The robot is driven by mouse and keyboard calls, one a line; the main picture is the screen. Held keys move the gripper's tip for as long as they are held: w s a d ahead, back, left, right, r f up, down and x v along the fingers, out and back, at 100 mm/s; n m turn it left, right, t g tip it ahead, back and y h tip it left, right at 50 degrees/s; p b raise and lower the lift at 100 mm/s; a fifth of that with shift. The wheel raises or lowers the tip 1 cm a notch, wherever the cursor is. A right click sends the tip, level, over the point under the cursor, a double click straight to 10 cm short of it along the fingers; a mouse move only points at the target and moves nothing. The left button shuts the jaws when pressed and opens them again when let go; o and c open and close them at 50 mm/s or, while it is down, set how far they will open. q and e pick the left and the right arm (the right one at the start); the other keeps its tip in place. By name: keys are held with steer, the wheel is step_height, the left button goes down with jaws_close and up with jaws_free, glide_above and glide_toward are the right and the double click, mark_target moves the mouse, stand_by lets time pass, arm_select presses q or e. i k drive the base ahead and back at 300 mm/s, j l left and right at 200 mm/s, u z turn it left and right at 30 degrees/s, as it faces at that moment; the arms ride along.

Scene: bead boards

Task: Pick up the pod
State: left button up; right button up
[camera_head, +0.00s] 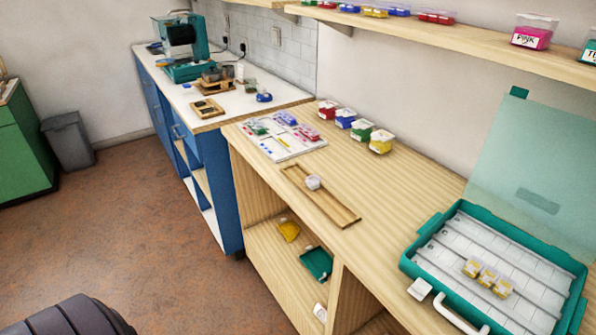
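A small whitish pod (313,183) with a clear look sits on the long wooden tray (345,215), nearer the tray's far end. The tray lies on the light wooden counter, close to its front edge. Several small yellow-filled pods (487,277) stand in a row inside the open teal case (425,262) at the right. Neither of my grippers shows in the head view.
Tubs with red, blue, green and yellow contents (362,130) stand along the wall. A white bead board (268,150) lies left of the tray. The case's raised lid (535,170) stands at the back right. Counter space between tray and case is clear.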

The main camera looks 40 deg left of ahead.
mark_target(313, 181)
steer(key=u, duration=1)
